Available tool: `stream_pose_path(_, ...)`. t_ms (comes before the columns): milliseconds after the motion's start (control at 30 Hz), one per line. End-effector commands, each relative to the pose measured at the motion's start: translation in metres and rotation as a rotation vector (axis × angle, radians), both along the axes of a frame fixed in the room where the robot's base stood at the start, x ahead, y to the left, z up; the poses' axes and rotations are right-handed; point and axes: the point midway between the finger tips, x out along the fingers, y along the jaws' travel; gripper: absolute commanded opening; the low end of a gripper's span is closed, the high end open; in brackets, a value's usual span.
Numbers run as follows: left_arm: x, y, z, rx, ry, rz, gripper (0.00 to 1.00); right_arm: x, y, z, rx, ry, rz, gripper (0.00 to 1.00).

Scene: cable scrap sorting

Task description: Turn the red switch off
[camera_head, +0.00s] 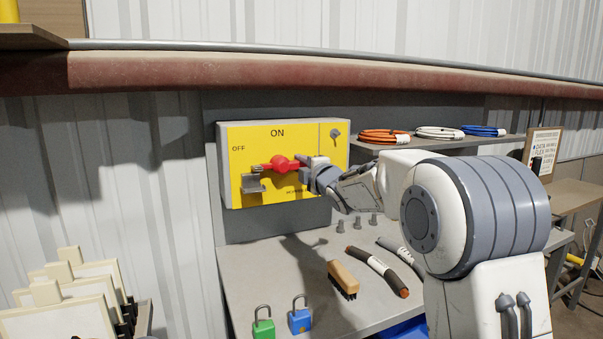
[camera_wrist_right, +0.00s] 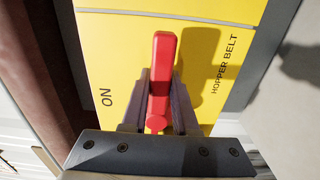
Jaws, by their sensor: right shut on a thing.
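The red switch (camera_head: 280,163) is on the front of a yellow panel box (camera_head: 315,135). Its handle lies roughly level in the head view, below the word ON, with OFF printed to the upper left. My right gripper (camera_head: 304,168) reaches it from the right and is shut on the switch. In the right wrist view the red switch (camera_wrist_right: 162,65) shows between the two fingers of my right gripper (camera_wrist_right: 160,105), one on each side. The fingers partly hide the switch in the head view. My left gripper is not in view.
A grey bracket (camera_head: 253,184) sits just below the switch. A shelf with orange (camera_head: 384,136), white and blue cable coils is to the right. A brush (camera_head: 342,279), cable pieces (camera_head: 377,271), a green padlock (camera_head: 263,324) and a blue padlock (camera_head: 300,315) lie on the bench below.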

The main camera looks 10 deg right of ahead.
Motion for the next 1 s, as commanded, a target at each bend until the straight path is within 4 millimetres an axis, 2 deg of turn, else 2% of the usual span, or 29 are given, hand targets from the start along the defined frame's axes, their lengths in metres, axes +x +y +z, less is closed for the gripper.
stream_pose_path(500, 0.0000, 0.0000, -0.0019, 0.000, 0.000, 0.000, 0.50, 0.0001, 0.0007, 0.0017, -0.023, -0.006, 0.002, 0.00)
stream_pose_path(533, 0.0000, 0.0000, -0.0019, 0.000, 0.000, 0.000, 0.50, 0.0000, 0.0008, 0.0018, -0.023, -0.007, 0.002, 0.31)
stream_pose_path(600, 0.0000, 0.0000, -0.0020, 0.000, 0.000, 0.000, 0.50, 0.0001, 0.0007, 0.0017, -0.022, -0.006, 0.002, 0.57)
stream_pose_path(1000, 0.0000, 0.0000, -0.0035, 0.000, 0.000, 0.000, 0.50, -0.0052, -0.0012, 0.0007, -0.020, -0.004, 0.000, 0.57)
